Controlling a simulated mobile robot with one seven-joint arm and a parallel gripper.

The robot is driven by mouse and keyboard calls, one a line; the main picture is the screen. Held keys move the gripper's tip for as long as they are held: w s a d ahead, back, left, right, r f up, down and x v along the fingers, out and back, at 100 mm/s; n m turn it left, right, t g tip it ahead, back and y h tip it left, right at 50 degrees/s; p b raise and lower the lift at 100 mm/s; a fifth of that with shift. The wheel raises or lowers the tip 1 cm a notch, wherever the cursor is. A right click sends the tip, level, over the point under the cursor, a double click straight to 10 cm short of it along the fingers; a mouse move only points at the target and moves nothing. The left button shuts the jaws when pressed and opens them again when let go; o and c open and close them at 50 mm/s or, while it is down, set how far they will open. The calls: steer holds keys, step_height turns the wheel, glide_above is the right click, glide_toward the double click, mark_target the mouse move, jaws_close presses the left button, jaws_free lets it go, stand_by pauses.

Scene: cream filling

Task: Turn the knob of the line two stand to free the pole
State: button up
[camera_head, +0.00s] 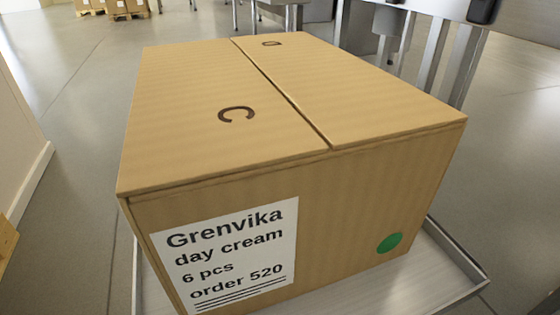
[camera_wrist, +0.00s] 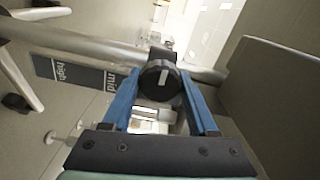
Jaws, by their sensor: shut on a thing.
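In the wrist view, a round black knob (camera_wrist: 160,78) with a white pointer line sits on a black clamp at a grey metal pole (camera_wrist: 75,40). The pole crosses the picture from the upper left to the right. The two blue fingers of my gripper (camera_wrist: 161,84) are on either side of the knob and shut on it. A dark label strip (camera_wrist: 75,74) reading "high" and "mid" lies beside the pole. The pointer line stands roughly upright in this view. Neither the knob nor my gripper shows in the head view.
In the head view, a closed cardboard box (camera_head: 300,210) marked "Grenvika day cream" with a green dot stands on a metal tray (camera_head: 455,262). Metal legs (camera_head: 430,65) stand behind it. Pallets with boxes (camera_head: 112,7) are far back left. Grey floor lies open around.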

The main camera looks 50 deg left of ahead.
steer(key=shift+d, duration=0.1)
steer(key=o, duration=1.4)
steer(key=shift+c, duration=0.2)
steer(key=p+v, duration=0.5)
steer(key=v, duration=0.8)
